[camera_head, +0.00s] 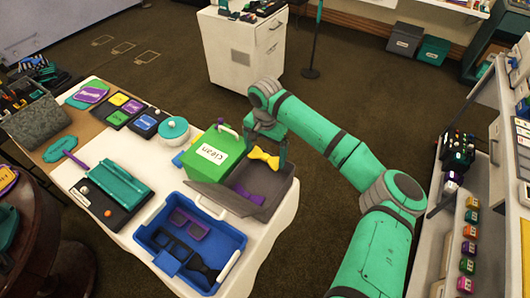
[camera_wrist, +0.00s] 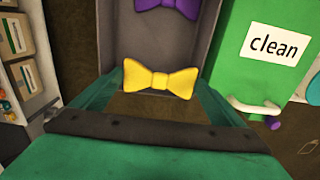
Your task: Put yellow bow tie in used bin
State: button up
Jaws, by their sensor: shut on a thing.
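The yellow bow tie (camera_head: 264,157) is held by my gripper (camera_head: 278,152) above a grey open bin (camera_head: 285,192). In the wrist view the bow tie (camera_wrist: 160,78) sits across the tips of my gripper (camera_wrist: 158,90), which is shut on it. A purple bow tie (camera_head: 249,195) lies inside the grey bin, also at the top of the wrist view (camera_wrist: 168,8). A blue bin (camera_head: 232,236) in front holds purple glasses and a dark item. I cannot read a "used" label on either bin.
A green box (camera_head: 203,172) labelled "clean" stands beside the grey bin, with a handle on it. A white table (camera_head: 88,177) carries a teal case (camera_head: 115,185), a round teal-lidded tin (camera_head: 174,130) and coloured cards. A white cabinet (camera_head: 235,50) stands behind.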

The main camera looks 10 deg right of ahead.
aim_at(265, 156)
jog(key=shift+f, duration=0.6)
jog(key=o, duration=0.7)
jog(key=shift+s+f, duration=0.1)
notch_tip(265, 156, up, 14)
jog(key=shift+f, duration=0.25)
